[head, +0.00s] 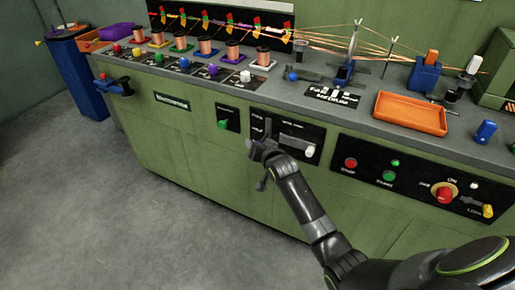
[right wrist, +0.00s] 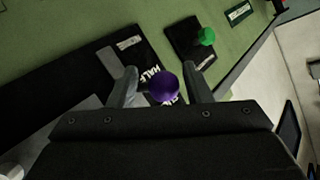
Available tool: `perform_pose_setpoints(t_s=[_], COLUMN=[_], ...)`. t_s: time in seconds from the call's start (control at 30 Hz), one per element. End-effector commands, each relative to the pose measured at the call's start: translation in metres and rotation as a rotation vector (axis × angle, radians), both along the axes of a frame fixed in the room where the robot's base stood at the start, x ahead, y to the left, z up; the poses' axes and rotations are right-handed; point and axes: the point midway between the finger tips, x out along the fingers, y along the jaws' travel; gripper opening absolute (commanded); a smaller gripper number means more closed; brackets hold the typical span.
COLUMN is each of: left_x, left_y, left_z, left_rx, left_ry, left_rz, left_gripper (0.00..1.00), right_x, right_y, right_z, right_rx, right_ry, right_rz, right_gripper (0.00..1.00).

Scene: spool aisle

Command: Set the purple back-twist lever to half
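The purple back-twist lever shows as a round purple knob (right wrist: 164,88) in the right wrist view, near a white HALF label (right wrist: 149,75). Another white label is partly hidden beneath the knob. My right gripper (right wrist: 162,80) is open, with one finger on each side of the knob and visible gaps to both. In the head view my right gripper (head: 262,150) is at the black lever panel (head: 314,133) on the green cabinet front and hides most of the lever. My left gripper is not in view.
A green knob (head: 223,125) sits on a small panel left of the lever; it also shows in the right wrist view (right wrist: 207,36). A white handle (head: 310,151) is on the right of the lever panel. Red (head: 350,163) and green (head: 389,176) buttons are further right. An orange tray (head: 410,112) lies on the bench.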

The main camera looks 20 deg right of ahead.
Motion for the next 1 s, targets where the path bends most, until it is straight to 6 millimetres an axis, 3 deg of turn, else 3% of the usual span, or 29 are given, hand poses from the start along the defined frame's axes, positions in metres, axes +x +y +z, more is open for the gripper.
perform_pose_setpoints(t_s=[0.47,1.0], left_x=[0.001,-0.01], left_y=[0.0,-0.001], left_z=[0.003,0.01], left_rx=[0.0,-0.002], left_ry=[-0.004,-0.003], left_rz=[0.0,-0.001], left_gripper=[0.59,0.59], right_x=[-0.013,-0.097], right_y=[0.002,0.001], right_z=[-0.002,0.03], right_rx=[0.009,0.009], right_ry=[0.013,0.011], right_rz=[0.0,-0.002], right_gripper=[0.47,0.47])
